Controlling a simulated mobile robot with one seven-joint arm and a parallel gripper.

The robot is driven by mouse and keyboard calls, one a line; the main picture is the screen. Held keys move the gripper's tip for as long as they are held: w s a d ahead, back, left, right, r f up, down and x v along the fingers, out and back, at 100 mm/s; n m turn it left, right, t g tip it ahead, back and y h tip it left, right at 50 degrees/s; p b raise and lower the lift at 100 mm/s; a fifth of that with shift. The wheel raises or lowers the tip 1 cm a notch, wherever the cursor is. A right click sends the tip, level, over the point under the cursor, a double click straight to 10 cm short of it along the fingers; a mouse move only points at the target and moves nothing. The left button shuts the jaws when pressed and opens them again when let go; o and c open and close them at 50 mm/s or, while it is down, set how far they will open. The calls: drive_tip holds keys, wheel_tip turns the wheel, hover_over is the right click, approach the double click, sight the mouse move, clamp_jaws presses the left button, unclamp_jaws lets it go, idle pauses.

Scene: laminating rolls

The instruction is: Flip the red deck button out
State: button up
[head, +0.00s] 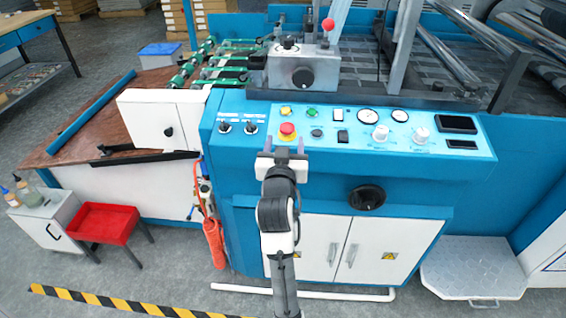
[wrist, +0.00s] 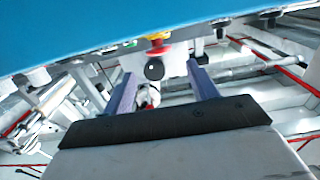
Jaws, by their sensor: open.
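In the wrist view the red button (wrist: 158,47) shows small, under a yellow part and beyond the fingertips. My gripper (head: 284,146) is open and empty, just in front of the button at the panel's near edge. Its two fingers in the wrist view (wrist: 160,70) stand apart, with the button roughly in line with the gap. They appear clear of the button. Whether the button is pressed in cannot be told.
Near the button are a yellow button (head: 286,111), a green button (head: 312,113), a dark button (head: 317,132) and two black selector knobs (head: 237,127). Gauges (head: 368,116) and white dials (head: 381,132) lie to the right. A grey block (head: 303,70) stands behind the panel.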

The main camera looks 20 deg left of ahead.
drive_tip(key=b+v, duration=0.1)
drive_tip(key=v, duration=0.4)
drive_tip(key=shift+s+d, duration=0.1)
drive_tip(key=shift+s, duration=0.3)
drive_tip(key=shift+r, duration=0.1)
